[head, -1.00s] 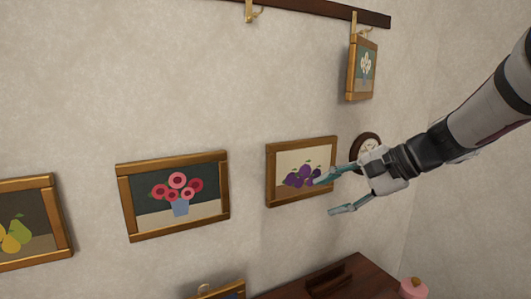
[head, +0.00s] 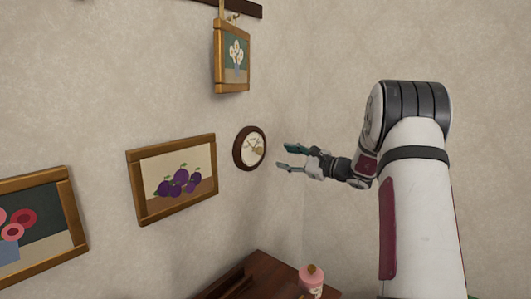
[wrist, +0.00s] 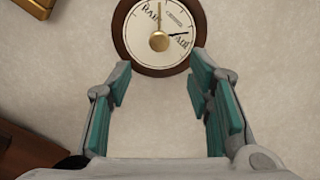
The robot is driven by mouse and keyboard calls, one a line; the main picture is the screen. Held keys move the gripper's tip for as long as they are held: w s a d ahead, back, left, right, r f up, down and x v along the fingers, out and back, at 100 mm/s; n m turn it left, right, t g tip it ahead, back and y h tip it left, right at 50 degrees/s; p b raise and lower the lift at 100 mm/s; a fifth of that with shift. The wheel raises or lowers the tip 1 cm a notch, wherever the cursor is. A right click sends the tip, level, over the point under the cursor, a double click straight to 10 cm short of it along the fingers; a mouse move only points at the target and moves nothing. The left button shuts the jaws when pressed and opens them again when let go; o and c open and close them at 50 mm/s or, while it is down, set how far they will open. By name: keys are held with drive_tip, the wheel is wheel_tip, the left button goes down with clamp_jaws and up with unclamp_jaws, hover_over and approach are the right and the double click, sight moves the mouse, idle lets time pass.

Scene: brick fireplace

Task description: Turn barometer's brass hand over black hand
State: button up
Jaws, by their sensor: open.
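The round barometer (head: 250,148) hangs on the wall right of the plum picture, with a dark wooden rim and cream dial. In the wrist view the barometer (wrist: 118,37) is at the top centre. Its brass knob (wrist: 159,41) sits at the dial's middle. The thin brass hand (wrist: 159,14) points up in that view, and the black hand (wrist: 179,35) points right. The hands stand apart. My gripper (head: 284,156) is open and empty, off the wall to the right of the barometer. In the wrist view its fingers (wrist: 159,66) lie below the knob, one at each side.
The plum picture (head: 172,181) hangs left of the barometer, and a white-flower picture (head: 232,57) hangs from a rail above. The wall right of the barometer is bare.

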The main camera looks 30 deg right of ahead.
sight(261, 151)
drive_tip(key=x, duration=0.9)
drive_tip(key=shift+w+a+p, duration=0.2)
drive_tip(key=shift+w+p, duration=0.1)
drive_tip(key=shift+p, duration=0.1)
clamp_jaws()
